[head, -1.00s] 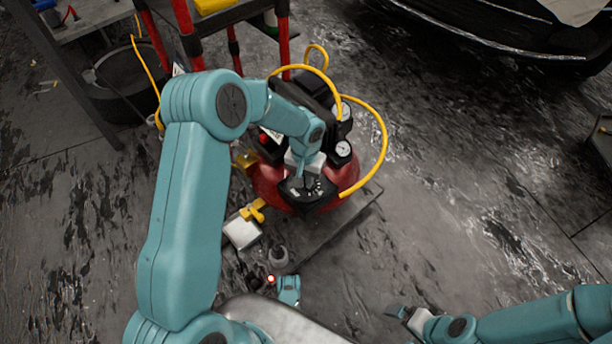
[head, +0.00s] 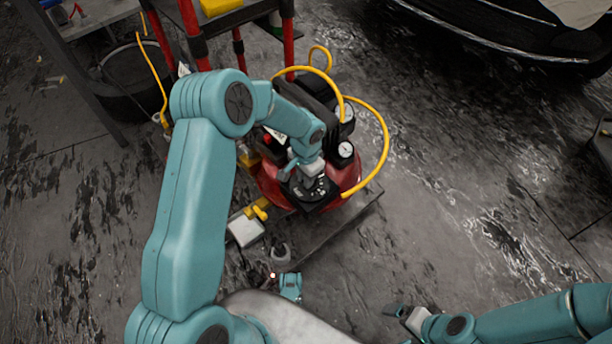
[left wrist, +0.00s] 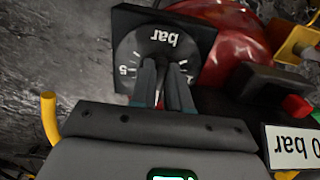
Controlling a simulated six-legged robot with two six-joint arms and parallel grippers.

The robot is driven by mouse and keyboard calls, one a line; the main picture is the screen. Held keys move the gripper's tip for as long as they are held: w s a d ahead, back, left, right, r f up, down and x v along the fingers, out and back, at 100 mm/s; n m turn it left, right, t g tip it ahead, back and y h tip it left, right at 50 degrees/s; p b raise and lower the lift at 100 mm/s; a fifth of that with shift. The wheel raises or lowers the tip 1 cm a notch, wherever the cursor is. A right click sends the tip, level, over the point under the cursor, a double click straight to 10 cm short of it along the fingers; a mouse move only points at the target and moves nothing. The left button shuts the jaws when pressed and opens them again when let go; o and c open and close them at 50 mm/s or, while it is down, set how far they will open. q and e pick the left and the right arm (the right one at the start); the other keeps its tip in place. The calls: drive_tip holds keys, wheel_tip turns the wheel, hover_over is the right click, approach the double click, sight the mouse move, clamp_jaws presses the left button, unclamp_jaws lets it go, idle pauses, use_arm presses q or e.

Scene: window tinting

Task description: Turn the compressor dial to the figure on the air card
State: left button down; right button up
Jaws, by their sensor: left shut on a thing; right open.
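The compressor (head: 352,172) is a red tank with a black top, gauges and a yellow hose, in the middle of the head view. Its black dial plate (head: 327,193) faces up at the front. In the left wrist view the dial plate (left wrist: 200,40) shows "bar" upside down and a 5 at left; other figures are partly hidden. My left gripper (head: 303,176) is shut on the dial's knob, which its fingers (left wrist: 165,88) mostly hide. A white card (left wrist: 290,148) reads "0 bar" upside down, its leading part cut off by the frame. My right gripper (head: 394,311) is open, empty and away from the compressor.
A red-legged stand (head: 190,25) is behind the compressor, beside a black bucket (head: 130,85). A white box (head: 245,230) with a yellow fitting lies front left. A dark car (head: 500,30) is at top right.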

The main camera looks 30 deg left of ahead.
use_arm(q)
drive_tip(key=c, duration=1.1)
unclamp_jaws()
drive_tip(key=shift+r, duration=0.1)
wheel_tip(320, 180, up, 16)
drive_tip(key=p, duration=0.6)
drive_tip(key=s+d+f+n+h, duration=0.1)
drive_tip(key=s+d+f+h, duration=0.2)
drive_tip(key=s+d+f, duration=0.6)
drive_tip(key=s+d+f+n+h, duration=0.1)
drive_tip(key=s+d+f+n, duration=0.15)
drive_tip(key=s, duration=0.35)
drive_tip(key=s+d+f+n, duration=0.2)
drive_tip(key=s+d+f, duration=0.15)
drive_tip(key=s, duration=0.25)
wheel_tip(320, 180, up, 26)
drive_tip(key=s+p, duration=0.1)
drive_tip(key=p, duration=2.5)
drive_tip(key=shift+s+a+f, duration=0.15)
drive_tip(key=shift+a+f, duration=0.05)
drive_tip(key=shift+a, duration=0.25)
